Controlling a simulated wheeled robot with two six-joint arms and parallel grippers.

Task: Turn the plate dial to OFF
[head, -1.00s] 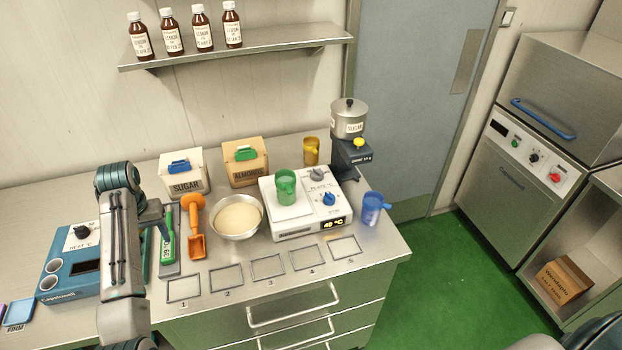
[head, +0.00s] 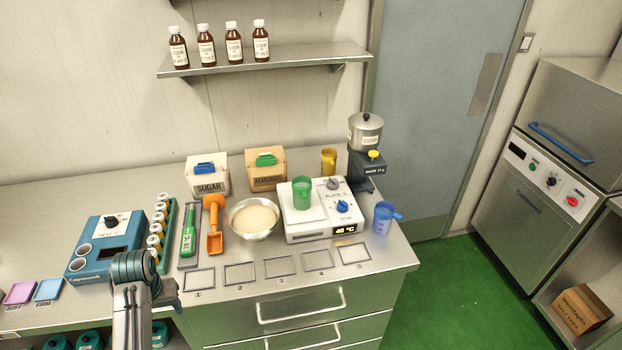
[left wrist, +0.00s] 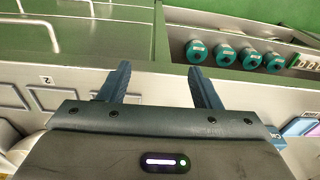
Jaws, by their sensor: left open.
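The white hot plate (head: 297,235) stands on the counter, its display reading about 40 °C. The grey plate dial (head: 333,184) is at the back right of its top, and a blue stir dial (head: 342,206) is in front of it. The plate dial's exact setting is too small to read. A green beaker (head: 303,193) stands on the plate. My left gripper (head: 168,292) is low at the counter's front edge, far left of the hot plate. The left wrist view shows its two fingers (left wrist: 161,80) apart and empty. My right gripper is not in view.
A bowl (head: 254,218), orange scoop (head: 214,228) and green thermometer (head: 188,232) lie left of the hot plate. The marked squares along the front are empty.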

